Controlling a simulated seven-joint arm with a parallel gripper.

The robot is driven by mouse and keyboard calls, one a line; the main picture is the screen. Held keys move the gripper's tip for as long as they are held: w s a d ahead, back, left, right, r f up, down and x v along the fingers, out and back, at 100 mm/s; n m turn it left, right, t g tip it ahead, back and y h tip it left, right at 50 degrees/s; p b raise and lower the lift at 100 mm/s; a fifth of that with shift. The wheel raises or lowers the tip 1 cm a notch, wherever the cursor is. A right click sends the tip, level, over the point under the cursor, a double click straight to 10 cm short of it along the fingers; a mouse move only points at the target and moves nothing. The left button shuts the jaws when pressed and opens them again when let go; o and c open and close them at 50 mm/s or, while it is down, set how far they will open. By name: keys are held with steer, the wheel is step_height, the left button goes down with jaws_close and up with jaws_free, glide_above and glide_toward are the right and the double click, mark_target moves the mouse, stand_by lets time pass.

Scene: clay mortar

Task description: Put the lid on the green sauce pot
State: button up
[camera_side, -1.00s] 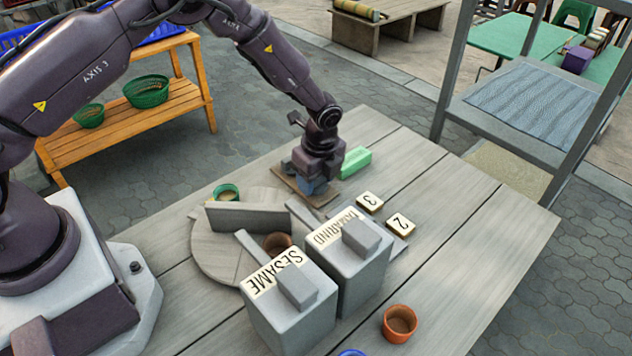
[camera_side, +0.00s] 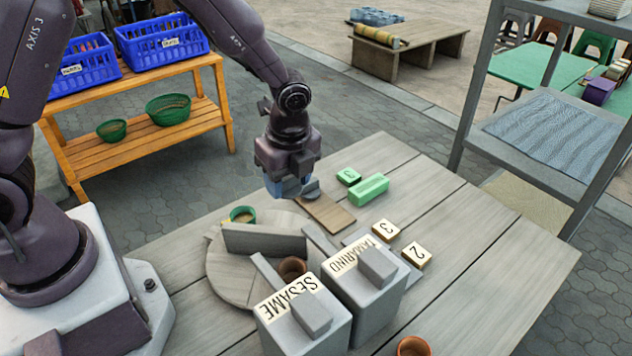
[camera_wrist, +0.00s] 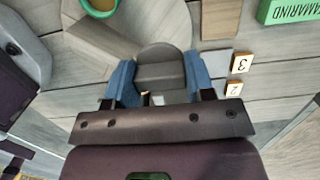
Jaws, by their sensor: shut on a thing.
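The green sauce pot (camera_side: 242,214) is small and open, with yellowish contents. It stands at the back of the round grey board, behind an upright grey slab; in the wrist view it shows at the top left (camera_wrist: 100,4), cut by the frame edge. My gripper (camera_side: 290,190) is shut on a grey lid (camera_wrist: 160,66), a round disc with a raised bar, held between the blue fingers. In the side view only a bit of the lid (camera_side: 312,187) shows. My gripper holds it above the table, to the right of the pot and apart from it.
A brown wooden board (camera_side: 328,214) lies below and right of my gripper. The round grey board (camera_side: 235,275) carries upright slabs (camera_side: 264,241) and a brown pot (camera_side: 292,268). Two grey boxes, SESAME (camera_side: 305,325) and TAMARIND (camera_side: 365,290), stand in front. A green block (camera_side: 370,188) lies behind number tiles (camera_side: 386,230).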

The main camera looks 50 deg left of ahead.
steer(key=shift+s+a+f+n, duration=0.55)
steer(key=shift+s+a+f, duration=0.95)
steer(key=shift+s, duration=0.2)
steer(key=shift+s+a+f+n, duration=0.55)
steer(key=shift+s+a+f, duration=0.85)
steer(key=shift+s+a, duration=0.2)
steer(key=shift+f, duration=0.4)
steer(key=o, duration=1.4)
steer(key=shift+s, duration=0.1)
steer(key=shift+r, duration=3.5)
